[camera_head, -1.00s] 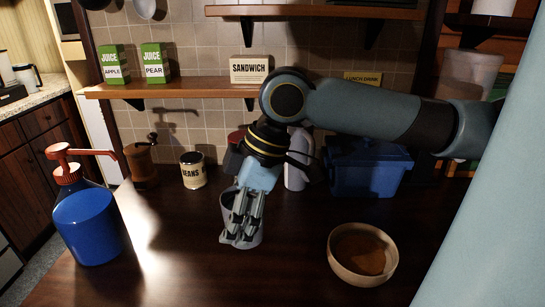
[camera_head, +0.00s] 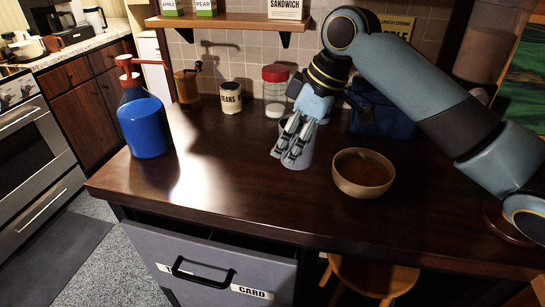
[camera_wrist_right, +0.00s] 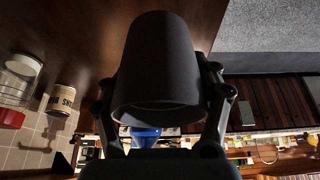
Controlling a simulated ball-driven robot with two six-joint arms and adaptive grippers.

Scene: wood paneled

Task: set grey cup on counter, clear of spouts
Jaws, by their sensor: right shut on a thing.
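The grey cup (camera_head: 309,154) is at the dark wooden counter (camera_head: 215,185), left of a tan bowl. My right gripper (camera_head: 291,155) comes down over it from behind, its fingers shut on the cup. In the right wrist view the cup (camera_wrist_right: 157,65) fills the middle, with a finger of the gripper (camera_wrist_right: 160,105) on each side. I cannot tell whether its base touches the counter. A blue pump bottle (camera_head: 144,125) with a red spout (camera_head: 140,62) stands well to the left, apart from the cup. My left gripper is out of view.
The tan bowl (camera_head: 363,174) sits close to the cup's right. A beans can (camera_head: 230,98), a red-lidded jar (camera_head: 275,92), a grinder (camera_head: 188,88) and a blue bin (camera_head: 380,112) stand along the back. The counter left of the cup is clear. A grey drawer (camera_head: 215,262) is below the front edge.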

